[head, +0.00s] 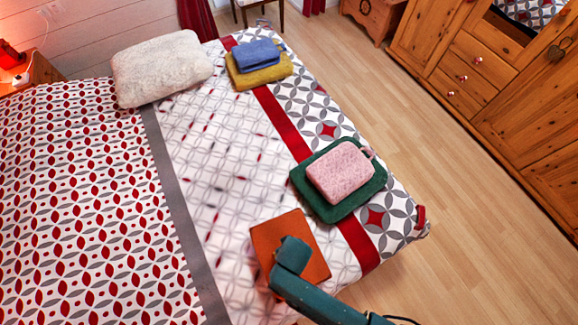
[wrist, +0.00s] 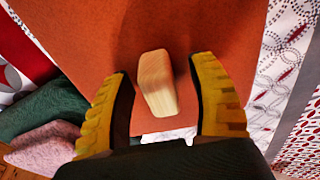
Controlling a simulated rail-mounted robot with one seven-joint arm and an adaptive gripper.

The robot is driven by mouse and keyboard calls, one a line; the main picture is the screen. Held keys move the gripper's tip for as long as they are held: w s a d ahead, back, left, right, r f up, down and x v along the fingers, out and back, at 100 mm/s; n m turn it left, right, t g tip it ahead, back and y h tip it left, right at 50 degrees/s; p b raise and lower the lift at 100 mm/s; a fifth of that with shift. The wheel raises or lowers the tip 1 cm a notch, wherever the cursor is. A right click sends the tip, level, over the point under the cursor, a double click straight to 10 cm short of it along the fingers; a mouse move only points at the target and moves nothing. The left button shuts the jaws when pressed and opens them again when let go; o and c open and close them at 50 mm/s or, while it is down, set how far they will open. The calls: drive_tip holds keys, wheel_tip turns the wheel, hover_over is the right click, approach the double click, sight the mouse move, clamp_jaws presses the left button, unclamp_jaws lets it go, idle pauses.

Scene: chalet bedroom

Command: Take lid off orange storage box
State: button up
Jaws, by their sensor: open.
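The orange storage box (head: 262,234) stands on the bed, with its flat orange lid (wrist: 150,30) facing up. A pale wooden handle (wrist: 157,84) stands on the lid in the wrist view. My gripper (wrist: 160,72) is above the lid, open, with one yellow finger on each side of the handle. There is a gap between each finger and the handle, so neither seems to touch it. In the head view my arm hides the handle, the fingers and part of the lid. The box's sides are mostly out of sight.
A pink folded item (head: 345,172) lies on a dark green one (head: 311,187) beside the box. A blue item (head: 257,54) on a yellow one (head: 262,75) and a fluffy pillow (head: 162,68) are farther back. The bed (head: 200,205) left of the box is clear.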

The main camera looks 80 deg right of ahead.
clamp_jaws()
idle(0.3)
